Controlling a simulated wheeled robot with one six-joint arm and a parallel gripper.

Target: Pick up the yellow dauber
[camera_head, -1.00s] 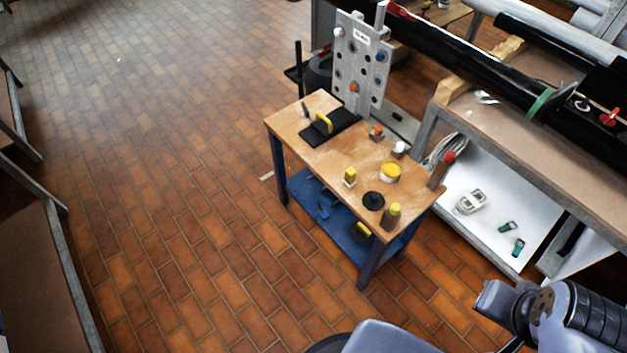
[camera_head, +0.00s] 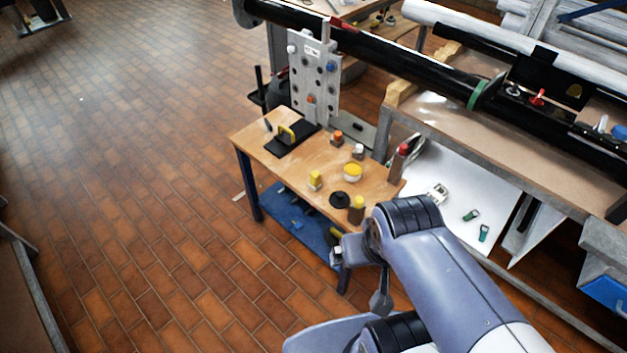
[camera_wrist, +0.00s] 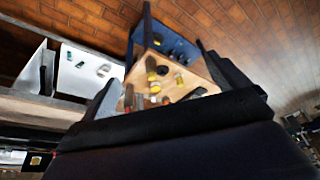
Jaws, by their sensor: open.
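One is a yellow block on a pale base (camera_head: 315,181), near the front edge. The other is a dark-bodied piece with a yellow top (camera_head: 357,207), at the near corner. I cannot tell which is the dauber. In the wrist view, the pale-based block (camera_wrist: 179,80) and the dark-bodied piece (camera_wrist: 151,66) appear small and far off. My gripper (camera_wrist: 165,85) is open and empty, its two dark fingers framing the bench. In the head view my wrist is beside the bench's near corner.
A yellow-filled tin (camera_head: 352,172), black disc (camera_head: 340,200), orange-topped piece (camera_head: 337,138), white-topped piece (camera_head: 358,151) and red-topped post (camera_head: 402,152) crowd the bench. A black mat (camera_head: 282,147) bears a yellow-handled tool. A metal plate (camera_head: 315,85) stands behind. Floor is clear left.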

